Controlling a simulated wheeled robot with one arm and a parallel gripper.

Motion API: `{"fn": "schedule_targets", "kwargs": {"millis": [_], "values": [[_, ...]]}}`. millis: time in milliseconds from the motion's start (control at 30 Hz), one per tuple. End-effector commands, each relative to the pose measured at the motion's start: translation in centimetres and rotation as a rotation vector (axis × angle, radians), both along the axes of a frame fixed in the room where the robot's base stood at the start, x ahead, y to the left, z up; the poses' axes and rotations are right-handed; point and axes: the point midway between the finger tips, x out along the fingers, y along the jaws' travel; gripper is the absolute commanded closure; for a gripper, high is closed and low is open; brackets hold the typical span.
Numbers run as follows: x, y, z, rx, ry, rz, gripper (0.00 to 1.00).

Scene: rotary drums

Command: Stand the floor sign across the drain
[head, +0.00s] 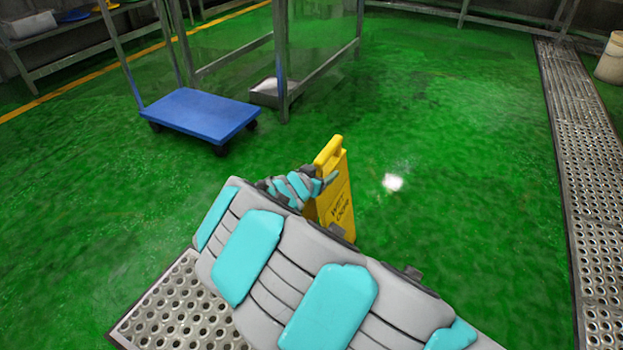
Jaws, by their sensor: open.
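The yellow floor sign (341,208) stands roughly upright near the centre of the head view, with a handle opening at its top and dark lettering on its face. My arm hides its lower left part and its foot, so I cannot tell what it rests on. My gripper (328,181) is open at the sign's upper left side. I cannot tell whether its fingers touch the sign. A perforated metal drain strip (588,170) runs along the right side. Another perforated metal grate (176,312) shows at the lower left, partly hidden behind my arm.
A blue platform cart (200,114) stands at the upper left, beside a metal frame with a low grey tray (274,92). A pale bucket (610,60) stands at the far right beyond the strip. The green floor between sign and right strip is clear.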

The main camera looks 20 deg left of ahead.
Motion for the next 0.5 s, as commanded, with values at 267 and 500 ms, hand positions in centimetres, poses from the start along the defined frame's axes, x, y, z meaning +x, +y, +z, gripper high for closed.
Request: {"fn": "schedule_targets", "kwargs": {"millis": [267, 500], "values": [[-5.4, 0.5, 2.3, -0.001, -0.001, 0.004, 0.3], [-7.8, 0.7, 3.1, 0.0, 0.001, 0.002, 0.3]]}}
